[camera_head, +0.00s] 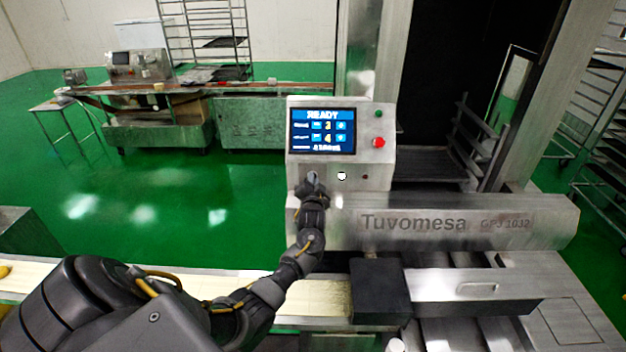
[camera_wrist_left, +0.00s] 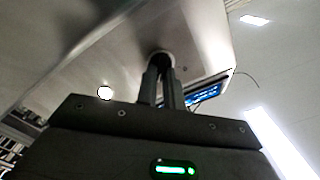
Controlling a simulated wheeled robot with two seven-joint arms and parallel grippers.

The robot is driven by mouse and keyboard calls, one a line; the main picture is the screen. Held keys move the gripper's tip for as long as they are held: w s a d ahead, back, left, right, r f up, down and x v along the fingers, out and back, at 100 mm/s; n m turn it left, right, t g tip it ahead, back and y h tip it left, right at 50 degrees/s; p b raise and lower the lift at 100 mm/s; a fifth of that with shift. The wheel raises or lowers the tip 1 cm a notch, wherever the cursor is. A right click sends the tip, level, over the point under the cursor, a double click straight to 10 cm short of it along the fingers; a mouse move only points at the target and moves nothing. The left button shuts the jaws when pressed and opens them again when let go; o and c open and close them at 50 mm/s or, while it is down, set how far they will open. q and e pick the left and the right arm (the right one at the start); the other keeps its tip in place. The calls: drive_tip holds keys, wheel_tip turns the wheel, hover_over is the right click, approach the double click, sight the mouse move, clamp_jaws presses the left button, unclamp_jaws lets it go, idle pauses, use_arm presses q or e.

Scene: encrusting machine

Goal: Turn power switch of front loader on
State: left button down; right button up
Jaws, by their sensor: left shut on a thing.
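The front loader's control panel (camera_head: 296,170) carries a lit screen (camera_head: 321,131) reading READY. My left gripper (camera_head: 313,178) is at the lower left of the panel face, below the screen. In the left wrist view my left gripper's fingers (camera_wrist_left: 166,82) are close together and shut on a round dark switch (camera_wrist_left: 160,54) on the grey panel. The switch is mostly hidden by the fingers, and its turned position cannot be told. In the head view the gripper covers it. My right gripper is not in view.
A white round spot (camera_head: 341,176) is to the right of the gripper. A green button (camera_head: 378,113) and red button (camera_head: 378,142) are at the panel's right. The Tuvomesa housing (camera_head: 440,222) and a conveyor (camera_head: 230,286) lie below. A rack (camera_head: 205,40) stands far back.

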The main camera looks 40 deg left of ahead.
use_arm(q)
drive_tip(key=shift+m, duration=0.3)
idle(0.4)
drive_tip(key=c, duration=1.5)
unclamp_jaws()
drive_tip(key=shift+s+d, duration=0.1)
drive_tip(key=shift+s+d+f, duration=0.15)
drive_tip(key=shift+s+d, duration=0.05)
drive_tip(key=shift+s, duration=0.05)
drive_tip(key=shift+b+v, duration=1.45)
drive_tip(key=shift+v, duration=3.55)
